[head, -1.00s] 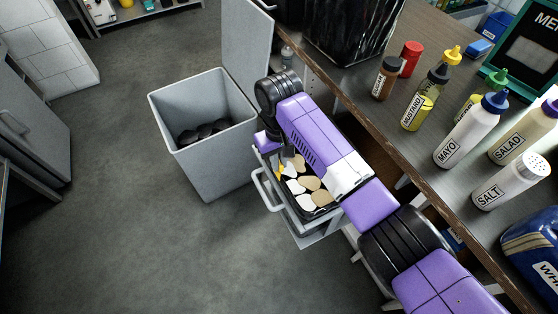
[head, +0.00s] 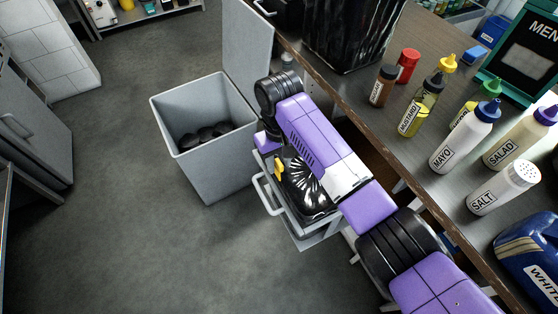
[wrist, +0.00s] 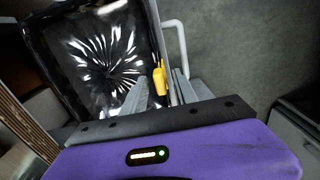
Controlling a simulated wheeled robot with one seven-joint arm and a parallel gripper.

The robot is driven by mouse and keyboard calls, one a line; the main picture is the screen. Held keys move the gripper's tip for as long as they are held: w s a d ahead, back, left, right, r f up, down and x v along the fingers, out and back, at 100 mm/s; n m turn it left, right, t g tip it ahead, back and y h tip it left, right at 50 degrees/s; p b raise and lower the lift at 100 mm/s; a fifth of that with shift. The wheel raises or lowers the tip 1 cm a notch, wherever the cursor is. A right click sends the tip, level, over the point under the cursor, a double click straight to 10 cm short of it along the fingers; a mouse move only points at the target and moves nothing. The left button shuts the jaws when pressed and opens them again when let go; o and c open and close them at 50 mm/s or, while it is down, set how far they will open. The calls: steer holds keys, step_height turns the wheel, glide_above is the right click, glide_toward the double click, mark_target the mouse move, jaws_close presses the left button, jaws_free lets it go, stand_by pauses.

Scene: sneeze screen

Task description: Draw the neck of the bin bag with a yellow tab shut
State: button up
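The black bin bag (head: 306,190) lines a grey pull-out bin (head: 318,236) beside the counter. Its top is gathered into pleats that radiate from a middle point and cover what is inside; these also show in the wrist view (wrist: 108,52). The yellow tab (head: 279,168) hangs at the bin's left rim, near the handle. In the wrist view the yellow tab (wrist: 160,80) lies between the fingers of my gripper (wrist: 160,88), which look apart with gaps on both sides of it. In the head view my arm hides the fingertips.
A taller grey bin (head: 208,170) with dark lumps inside stands to the left. Another black bag (head: 345,35) stands on the counter (head: 345,92). Several labelled bottles, such as mayo (head: 462,140), crowd the counter. The floor at lower left is clear.

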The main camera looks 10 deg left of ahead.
step_height(320, 180, up, 8)
steer(key=shift+f+b, duration=0.15)
steer(key=shift+b, duration=0.35)
steer(key=w+a+r+t+y, duration=0.4)
steer(key=w+a+t+y, duration=0.3)
steer(key=a+t, duration=0.15)
steer(key=s+d+m+t+h, duration=0.3)
steer(key=s+d+m+t, duration=0.5)
steer(key=s+d, duration=1.45)
steer(key=s+d+h, duration=0.1)
steer(key=s+d, duration=0.2)
steer(key=s, duration=0.5)
steer(key=s+d+g+h, duration=0.1)
steer(key=s+d, duration=0.3)
steer(key=s, duration=0.4)
steer(key=s+d+n+h, duration=0.1)
steer(key=s+d, duration=0.3)
steer(key=s, duration=0.4)
steer(key=shift+s+f+g+h+b, duration=0.3)
steer(key=shift+f+g+h+b, duration=0.1)
steer(key=shift+f+h, duration=0.1)
